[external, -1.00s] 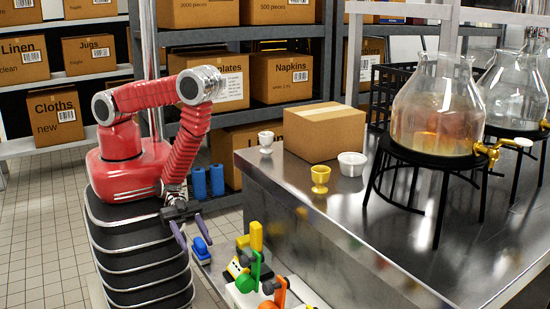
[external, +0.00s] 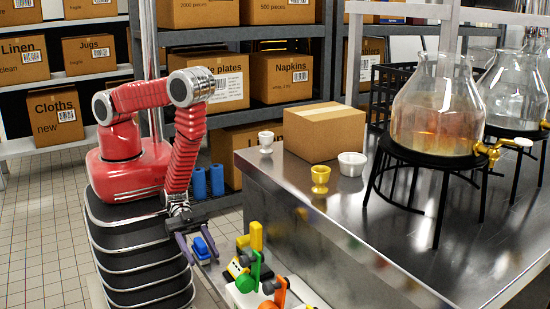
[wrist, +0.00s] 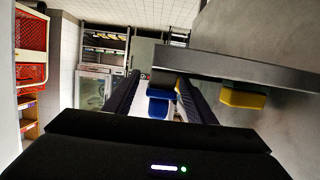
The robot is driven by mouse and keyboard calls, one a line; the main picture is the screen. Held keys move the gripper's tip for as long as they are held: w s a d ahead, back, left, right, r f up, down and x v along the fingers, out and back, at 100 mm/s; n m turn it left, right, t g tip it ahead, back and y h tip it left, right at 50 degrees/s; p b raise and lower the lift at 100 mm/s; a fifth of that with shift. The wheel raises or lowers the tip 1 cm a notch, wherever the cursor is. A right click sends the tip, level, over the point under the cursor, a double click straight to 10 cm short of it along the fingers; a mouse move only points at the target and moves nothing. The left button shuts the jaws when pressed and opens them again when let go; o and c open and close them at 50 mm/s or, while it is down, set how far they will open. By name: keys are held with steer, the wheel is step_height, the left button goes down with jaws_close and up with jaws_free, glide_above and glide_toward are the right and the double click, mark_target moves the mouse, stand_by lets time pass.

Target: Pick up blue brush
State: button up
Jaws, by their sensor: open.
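The blue brush (external: 201,246) hangs or stands low beside the front of the steel counter; its lower part is pale. My gripper (external: 204,261) is open, with one dark finger on each side of the brush in the external view. In the wrist view the blue brush (wrist: 159,104) shows between the two fingers of my gripper (wrist: 160,82), with gaps that look narrow. I cannot tell whether either finger touches it.
Yellow, green and orange brushes (external: 254,266) stand close to the right of my gripper. The steel counter (external: 320,215) rises beside them, and its edge is near in the wrist view (wrist: 215,66). A yellow block-like thing (wrist: 242,97) is at right there. Tiled floor lies left.

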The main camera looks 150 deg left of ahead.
mark_target(200, 241)
steer(key=c, duration=1.2)
steer(key=shift+r, duration=0.1)
steer(key=shift+r, duration=4.9)
